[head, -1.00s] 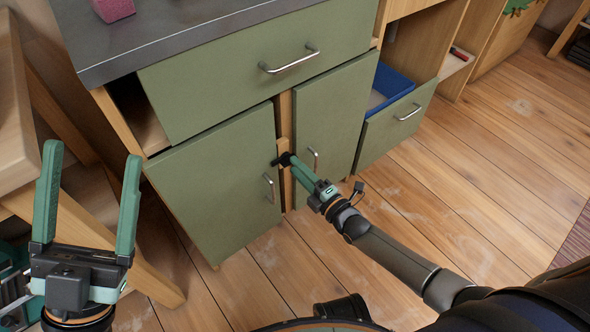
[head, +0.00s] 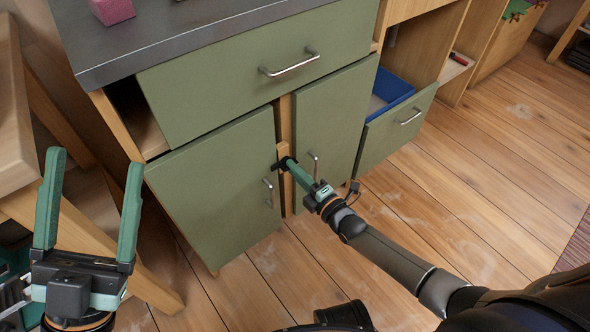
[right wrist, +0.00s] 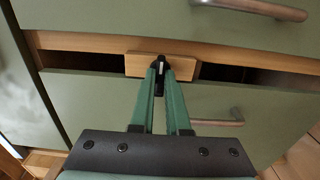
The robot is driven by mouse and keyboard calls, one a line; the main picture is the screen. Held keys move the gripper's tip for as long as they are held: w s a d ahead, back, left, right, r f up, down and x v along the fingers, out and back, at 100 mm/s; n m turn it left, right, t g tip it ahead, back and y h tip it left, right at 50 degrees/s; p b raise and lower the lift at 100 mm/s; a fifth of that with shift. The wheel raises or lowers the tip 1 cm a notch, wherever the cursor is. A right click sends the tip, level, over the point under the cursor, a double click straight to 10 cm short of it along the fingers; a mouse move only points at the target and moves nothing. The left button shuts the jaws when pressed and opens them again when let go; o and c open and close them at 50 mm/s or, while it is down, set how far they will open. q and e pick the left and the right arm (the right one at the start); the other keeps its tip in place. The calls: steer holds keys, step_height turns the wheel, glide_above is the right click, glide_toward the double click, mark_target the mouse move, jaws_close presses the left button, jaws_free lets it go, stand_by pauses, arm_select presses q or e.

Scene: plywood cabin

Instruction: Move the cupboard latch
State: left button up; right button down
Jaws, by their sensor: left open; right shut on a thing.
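The cupboard latch (head: 283,151) is a small light-wood bar on the post between two green doors. It stands upright, in line with the post. It also shows in the right wrist view (right wrist: 136,64), with a dark knob at its middle. My right gripper (head: 289,164) is at the latch, its green fingers (right wrist: 161,74) shut on the knob. The fingertips hide part of the knob. The left door (head: 215,190) and right door (head: 330,125) flank the latch. My left gripper (head: 92,165) is open and empty at the far left, away from the latch.
Each door has a metal handle, one (head: 268,192) left and one (head: 314,165) right of my right gripper. A wide drawer (head: 255,75) is above. A blue-lined drawer (head: 393,130) stands open at the right. A wooden table (head: 17,120) is near my left gripper.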

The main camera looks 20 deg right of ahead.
steer(key=shift+m, duration=0.3)
steer(key=shift+m+p, duration=1)
steer(key=shift+m, duration=7.6)
steer(key=c, duration=0.9)
jaws_free()
